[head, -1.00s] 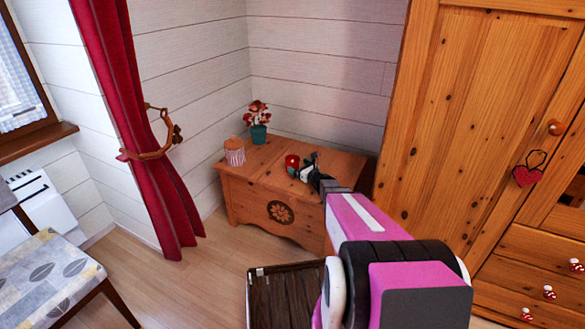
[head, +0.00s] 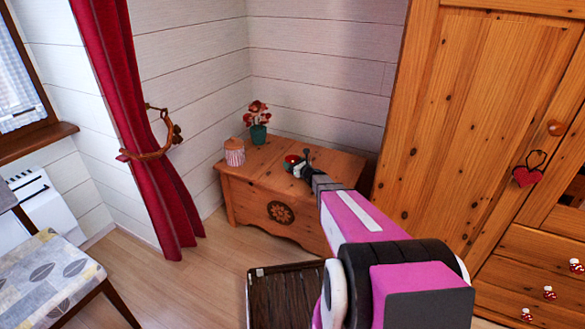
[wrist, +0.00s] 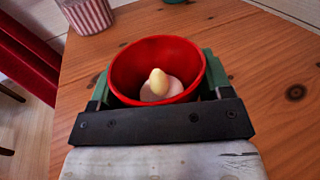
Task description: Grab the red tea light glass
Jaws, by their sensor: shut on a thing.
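The red tea light glass (wrist: 156,62) stands on the wooden chest in the wrist view, with a pale candle (wrist: 158,85) inside it. My gripper (wrist: 155,90) is shut on the glass, with one green finger at its left side and one at its right. In the head view the glass (head: 291,161) shows as a small red shape on the chest top, partly covered by my gripper (head: 298,166). The underside of the glass is hidden, so I cannot tell whether it touches the wood.
The chest (head: 262,190) also bears a striped jar (head: 235,156) at left and a potted plant (head: 258,132) at the back. A red curtain (head: 140,130) hangs at left. A wooden wardrobe (head: 470,110) stands at right. A dark slatted crate (head: 285,298) is on the floor in front.

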